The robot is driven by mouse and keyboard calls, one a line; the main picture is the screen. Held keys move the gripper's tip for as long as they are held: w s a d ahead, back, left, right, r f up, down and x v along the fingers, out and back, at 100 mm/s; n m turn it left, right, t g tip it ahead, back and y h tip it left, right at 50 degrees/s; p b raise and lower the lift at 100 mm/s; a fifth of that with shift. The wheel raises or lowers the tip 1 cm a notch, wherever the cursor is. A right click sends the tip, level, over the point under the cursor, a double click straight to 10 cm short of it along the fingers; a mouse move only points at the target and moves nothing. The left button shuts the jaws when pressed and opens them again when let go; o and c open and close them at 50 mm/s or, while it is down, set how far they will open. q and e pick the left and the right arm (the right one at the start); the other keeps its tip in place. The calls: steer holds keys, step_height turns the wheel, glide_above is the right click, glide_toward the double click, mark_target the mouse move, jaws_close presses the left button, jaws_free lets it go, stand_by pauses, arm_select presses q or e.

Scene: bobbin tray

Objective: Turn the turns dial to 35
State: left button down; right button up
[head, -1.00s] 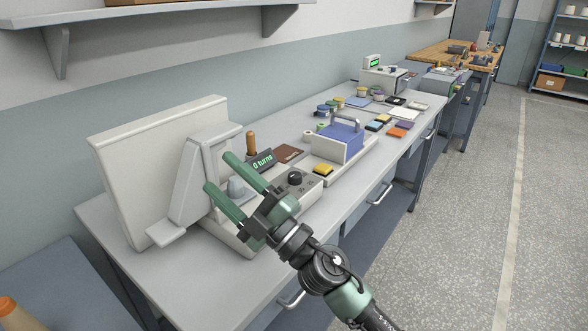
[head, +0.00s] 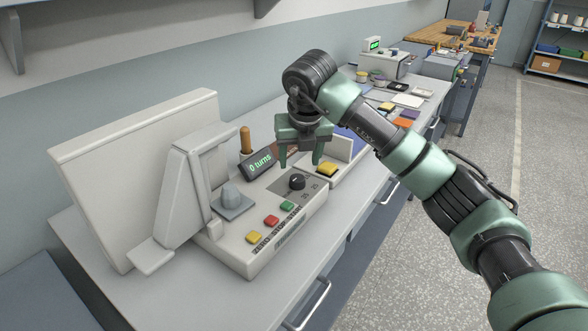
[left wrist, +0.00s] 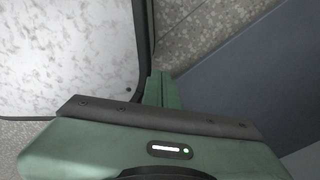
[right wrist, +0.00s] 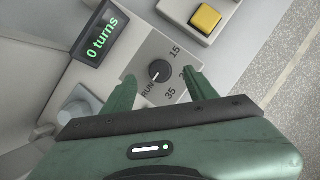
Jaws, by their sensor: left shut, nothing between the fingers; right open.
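The turns dial is a black round knob (head: 297,182) on the pale winder box (head: 281,236). In the right wrist view the knob (right wrist: 159,71) has its white mark toward RUN. The labels 15 and 35 show there; the one between them is partly hidden by a finger. The display (head: 261,163) reads "0 turns". My right gripper (head: 300,161) is open and points down above the dial; in the right wrist view its fingers (right wrist: 160,82) appear on either side of the knob, apart from it. My left gripper (left wrist: 158,88) is shut and empty, away from the box.
Yellow (head: 254,237), red (head: 271,220) and green (head: 287,205) buttons line the box front. A wooden-handled lever (head: 245,140) stands behind the display. A tall pale panel (head: 140,175) stands at left.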

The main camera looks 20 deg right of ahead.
mark_target(297, 177)
steer(key=shift+s+f, duration=0.15)
steer(key=shift+f, duration=0.3)
steer(key=p+x, duration=0.1)
steer(key=x, duration=0.3)
steer(key=shift+f, duration=0.35)
steer(key=shift+w+f, duration=0.2)
steer(key=shift+f, duration=0.1)
steer(key=shift+s, duration=0.1)
steer(key=shift+f, duration=0.1)
steer(key=c, duration=1.2)
arm_select(q)
steer(key=shift+s+r, duration=0.6)
steer(key=shift+s, duration=0.15)
arm_select(e)
jaws_close()
